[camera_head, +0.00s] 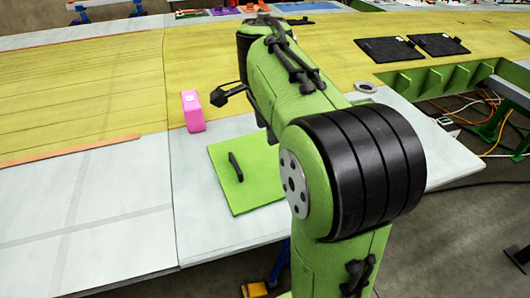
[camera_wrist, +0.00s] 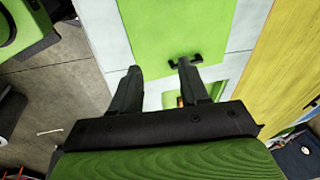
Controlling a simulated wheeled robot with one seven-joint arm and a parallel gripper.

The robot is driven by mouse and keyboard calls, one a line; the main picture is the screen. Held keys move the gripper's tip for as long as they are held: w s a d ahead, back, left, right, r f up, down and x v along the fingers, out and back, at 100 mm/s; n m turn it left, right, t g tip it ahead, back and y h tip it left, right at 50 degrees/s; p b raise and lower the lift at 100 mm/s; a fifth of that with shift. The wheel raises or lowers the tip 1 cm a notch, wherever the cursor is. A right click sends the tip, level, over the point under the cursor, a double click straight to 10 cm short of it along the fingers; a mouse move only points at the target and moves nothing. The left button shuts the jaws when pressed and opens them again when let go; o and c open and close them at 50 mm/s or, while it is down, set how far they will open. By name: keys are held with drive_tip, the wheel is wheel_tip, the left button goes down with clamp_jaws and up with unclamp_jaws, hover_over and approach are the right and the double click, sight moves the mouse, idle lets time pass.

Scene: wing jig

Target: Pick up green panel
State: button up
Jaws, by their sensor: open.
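The green panel (camera_head: 221,190) lies flat on the white part of the wing surface, with a black bar handle (camera_head: 236,166) on top. In the wrist view the panel (camera_wrist: 150,25) fills the upper middle, and its handle (camera_wrist: 198,58) shows just at the right fingertip, which partly overlaps it. My gripper (camera_wrist: 158,67) is open and empty, its two dark fingers apart. In the head view my gripper (camera_head: 222,94) is up left of my arm, beyond the panel and apart from it. My arm hides some of the surface right of the panel.
A pink block (camera_head: 192,111) stands on the wing surface beyond the panel. Open green ribs (camera_head: 450,80) and cables lie along the right edge. The white surface at left is clear.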

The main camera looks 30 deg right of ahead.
drive_tip(key=w+d+f+m+g+y+p, duration=0.15)
drive_tip(key=w+d+m+p, duration=0.25)
drive_tip(key=d+m, duration=0.45)
drive_tip(key=w+d+f+m+g+p, duration=0.1)
drive_tip(key=w+d+f+m+p, duration=0.2)
drive_tip(key=d+m, duration=0.5)
drive_tip(key=f+b, duration=0.1)
drive_tip(key=f, duration=0.2)
drive_tip(key=f+m+b, duration=0.1)
drive_tip(key=f, duration=0.2)
drive_tip(key=f+m+b, duration=0.1)
drive_tip(key=f, duration=0.2)
drive_tip(key=shift+w+a+f+t, duration=0.15)
drive_tip(key=shift+w+f+t, duration=0.1)
drive_tip(key=shift+w+f, duration=0.1)
wheel_tip(320, 180, down, 6)
drive_tip(key=shift+r, duration=0.25)
drive_tip(key=shift+a, duration=0.1)
clamp_jaws()
drive_tip(key=shift+r, duration=0.1)
